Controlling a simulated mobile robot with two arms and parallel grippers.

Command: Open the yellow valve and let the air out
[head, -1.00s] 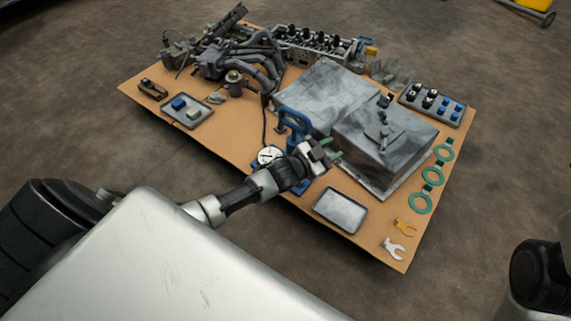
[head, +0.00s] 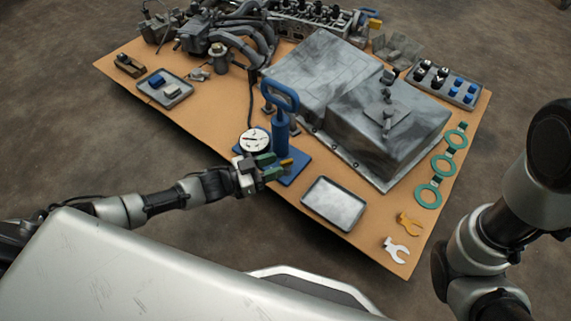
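The small yellow valve (head: 287,162) shows low on the blue hand pump (head: 281,135), just above its blue base plate. The pump stands upright at the front edge of the board, with a white round gauge (head: 255,140) to its left. My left gripper (head: 275,166) is at the pump's base, its two green-tipped fingers apart and pointing right at the valve. The fingertips are very close to the valve; I cannot tell whether they touch it. My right arm stands at the right edge, and its gripper is out of view.
An empty grey tray (head: 334,203) lies right of the pump. Large grey metal housings (head: 390,125) stand behind. Green rings (head: 428,194) and small orange and white tools (head: 396,250) lie at the right. A black hose runs up behind the gauge.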

